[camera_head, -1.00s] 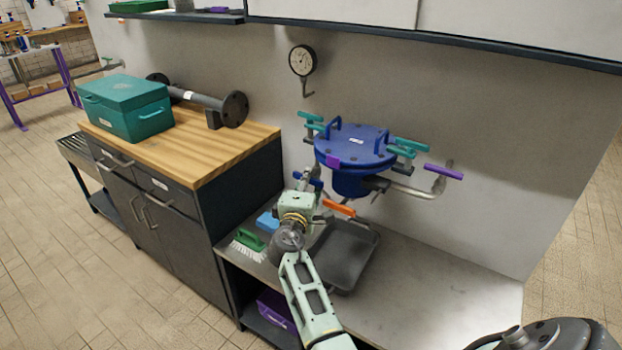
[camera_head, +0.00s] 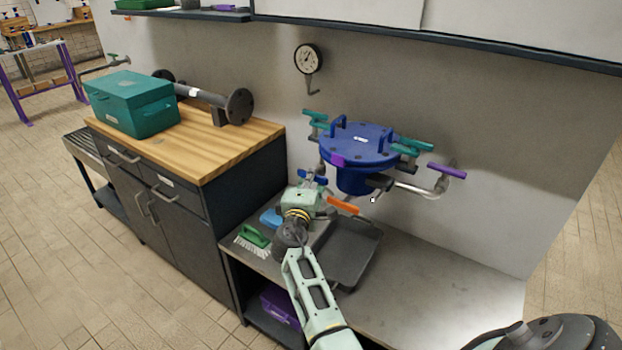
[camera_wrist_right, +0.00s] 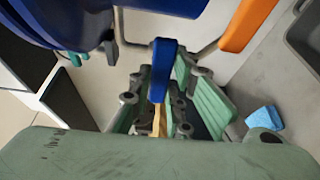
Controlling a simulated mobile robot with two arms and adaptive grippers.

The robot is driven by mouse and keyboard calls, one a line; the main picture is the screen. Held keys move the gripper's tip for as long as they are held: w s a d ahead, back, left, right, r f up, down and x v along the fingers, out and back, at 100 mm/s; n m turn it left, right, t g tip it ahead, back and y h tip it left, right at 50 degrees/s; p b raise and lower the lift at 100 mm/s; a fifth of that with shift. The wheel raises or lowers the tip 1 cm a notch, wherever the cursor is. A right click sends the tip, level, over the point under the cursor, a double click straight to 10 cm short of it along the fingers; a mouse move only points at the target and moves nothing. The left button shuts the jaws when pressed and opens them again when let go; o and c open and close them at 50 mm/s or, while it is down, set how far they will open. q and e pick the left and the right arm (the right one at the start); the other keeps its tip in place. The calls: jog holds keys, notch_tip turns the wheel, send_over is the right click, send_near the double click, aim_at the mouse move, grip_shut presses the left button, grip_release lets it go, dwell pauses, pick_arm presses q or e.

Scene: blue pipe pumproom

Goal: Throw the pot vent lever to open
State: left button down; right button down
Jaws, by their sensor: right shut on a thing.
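A blue lidded pot (camera_head: 360,148) is mounted at the wall above the bench, with several levers around it. My right gripper (camera_head: 314,186) is at the pot's lower left, at a blue lever (camera_head: 318,180). In the right wrist view, the gripper (camera_wrist_right: 160,102) has its fingers on both sides of the blue lever (camera_wrist_right: 162,68) and is shut on it. An orange lever (camera_head: 343,205) sits just right of the gripper. I cannot read which lever is the vent. My left gripper is out of view.
A dark tray (camera_head: 345,255), a green brush (camera_head: 254,236) and a blue sponge (camera_head: 271,218) lie on the bench (camera_head: 425,290) below. A teal toolbox (camera_head: 132,104) and flanged pipe (camera_head: 205,97) are on the wooden cabinet at left. The bench's right part is clear.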

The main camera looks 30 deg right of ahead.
jog(key=shift+w+r+n+g+p, duration=0.1)
jog(key=shift+n+g+p, duration=1.15)
jog(key=shift+n+p, duration=1)
jog(key=shift+w+r+n+g+p, duration=0.1)
jog(key=shift+n+g+p, duration=1.2)
jog(key=shift+n+p, duration=0.95)
jog(key=shift+w+r+n+g+p, duration=0.1)
jog(key=shift+n+g+p, duration=1.15)
jog(key=shift+n+p, duration=0.95)
jog(key=shift+s, duration=0.1)
jog(key=c, duration=1.6)
grip_release()
jog(key=shift+c, duration=0.2)
jog(key=shift+a, duration=0.15)
